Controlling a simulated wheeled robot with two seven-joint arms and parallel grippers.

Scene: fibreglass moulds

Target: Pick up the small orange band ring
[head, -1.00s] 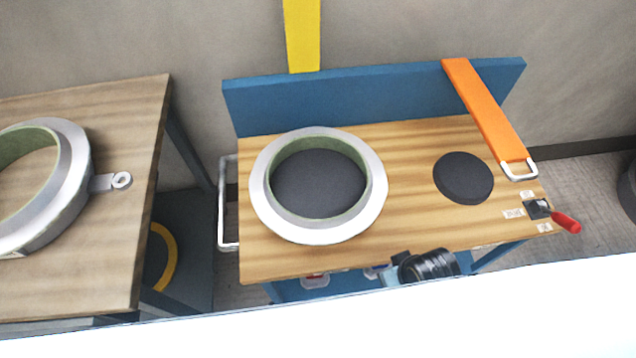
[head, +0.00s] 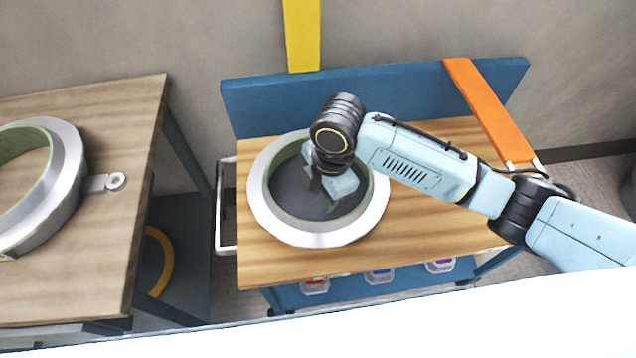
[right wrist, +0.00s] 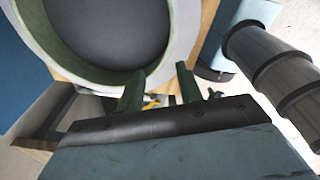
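I cannot make out a clear small orange band ring. A yellow-orange curved band (head: 160,262) lies low beside the left table, partly hidden. My right gripper (head: 325,190) points down over the white ring mould (head: 262,218) on the wooden bench, its fingers hard to see. In the right wrist view its fingers (right wrist: 158,80) are apart with nothing between them, near the mould's green inner wall. My left gripper is not in view.
The bench top (head: 280,262) is clear in front of the mould. The blue backboard (head: 270,100) closes the rear. Small bins (head: 380,276) sit below the bench. Another ring mould (head: 62,180) stands on the left table. A yellow strip (head: 302,35) hangs on the wall.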

